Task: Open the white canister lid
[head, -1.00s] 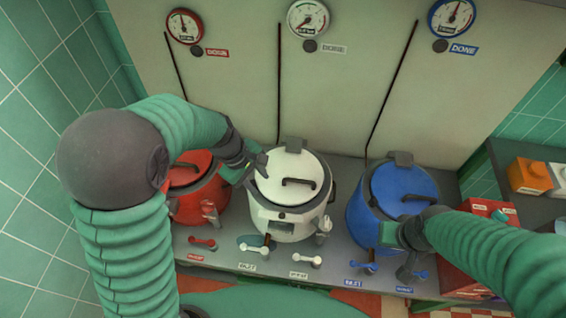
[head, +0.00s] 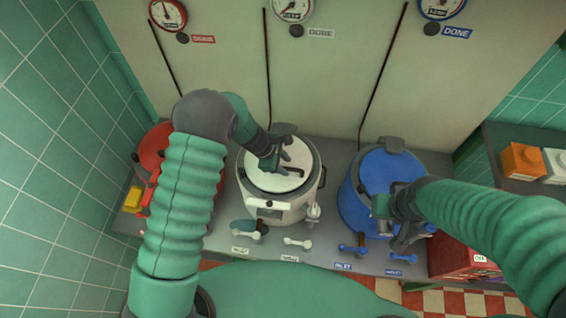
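The white canister (head: 273,208) stands in the middle of the grey counter. Its white lid (head: 262,178) lies on top and looks shut, with a dark bar handle (head: 292,172). My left gripper (head: 286,158) is over the lid, right by the handle. I cannot tell whether its fingers touch or enclose the handle, or how far apart they are. My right gripper (head: 400,232) is low at the front of the blue canister (head: 357,200). Its fingers are dark and overlapped by the arm, so their opening is unclear.
A red canister (head: 154,146) at the left is partly hidden by my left arm. Small white levers (head: 298,243) and blue levers (head: 352,250) line the counter's front. Gauges hang on the wall behind. An orange box (head: 522,160) sits on the right shelf.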

